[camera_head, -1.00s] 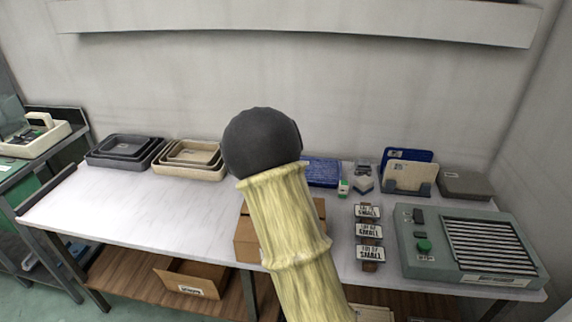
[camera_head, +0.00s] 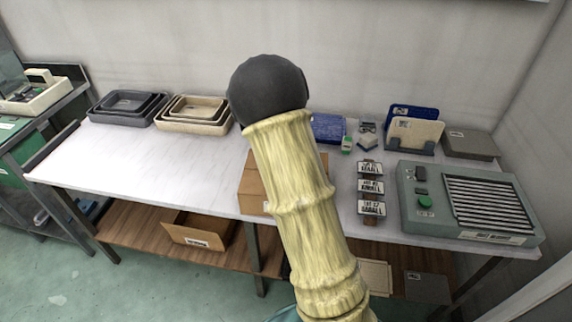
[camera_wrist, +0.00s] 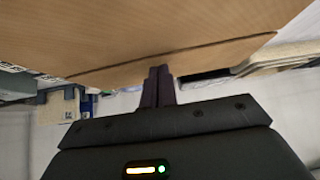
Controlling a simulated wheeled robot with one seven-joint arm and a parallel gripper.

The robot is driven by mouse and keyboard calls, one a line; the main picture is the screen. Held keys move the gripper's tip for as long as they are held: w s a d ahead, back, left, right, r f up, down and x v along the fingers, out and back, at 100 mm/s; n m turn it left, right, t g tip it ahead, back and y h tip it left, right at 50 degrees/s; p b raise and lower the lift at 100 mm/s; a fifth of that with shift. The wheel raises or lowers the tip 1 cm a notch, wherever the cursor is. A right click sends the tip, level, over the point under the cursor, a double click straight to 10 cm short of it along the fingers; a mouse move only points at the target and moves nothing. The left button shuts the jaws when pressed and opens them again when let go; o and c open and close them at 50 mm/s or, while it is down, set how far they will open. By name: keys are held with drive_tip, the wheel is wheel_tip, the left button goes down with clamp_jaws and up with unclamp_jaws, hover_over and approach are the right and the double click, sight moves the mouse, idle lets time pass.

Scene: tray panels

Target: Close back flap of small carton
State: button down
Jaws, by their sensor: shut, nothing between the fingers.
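The small carton (camera_head: 252,190) stands on the white table in the head view, mostly hidden behind my yellow-sleeved arm. Only a strip of its brown cardboard shows, and its flaps cannot be made out there. In the wrist view, brown cardboard (camera_wrist: 150,30) fills the upper part, with a dark line running across near its lower edge. My gripper (camera_wrist: 160,72) is shut and empty, its dark fingertips at that edge of the cardboard. I cannot tell whether they touch it. In the head view my gripper is hidden behind my arm.
Nested grey trays (camera_head: 126,106) and beige trays (camera_head: 195,112) stand at the back left. Label plates (camera_head: 371,187) and a grey-green machine (camera_head: 465,205) are right of the carton. An open cardboard box (camera_head: 195,235) lies on the lower shelf. The table's left middle is clear.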

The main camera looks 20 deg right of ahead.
drive_tip(key=s+a, duration=0.1)
drive_tip(key=s, duration=0.1)
drive_tip(key=s+a, duration=0.2)
drive_tip(key=s, duration=0.1)
drive_tip(key=s+a, duration=0.1)
drive_tip(key=s, duration=0.2)
drive_tip(key=shift+s+a+r, duration=0.25)
drive_tip(key=shift+r, duration=0.05)
idle(0.5)
drive_tip(key=s+a+r+n+g+y+p, duration=0.2)
drive_tip(key=s+a+r+p, duration=0.1)
drive_tip(key=s+r, duration=0.3)
drive_tip(key=s+a+r+n+g+y+p, duration=0.1)
drive_tip(key=s+a+r+n+g+p, duration=0.1)
drive_tip(key=s+r, duration=0.5)
drive_tip(key=s+a+n+p, duration=0.1)
drive_tip(key=s+a+p, duration=0.1)
drive_tip(key=shift+s+a+r+n+y, duration=0.2)
drive_tip(key=shift+s+r+n+y, duration=0.1)
drive_tip(key=shift+s+y, duration=0.1)
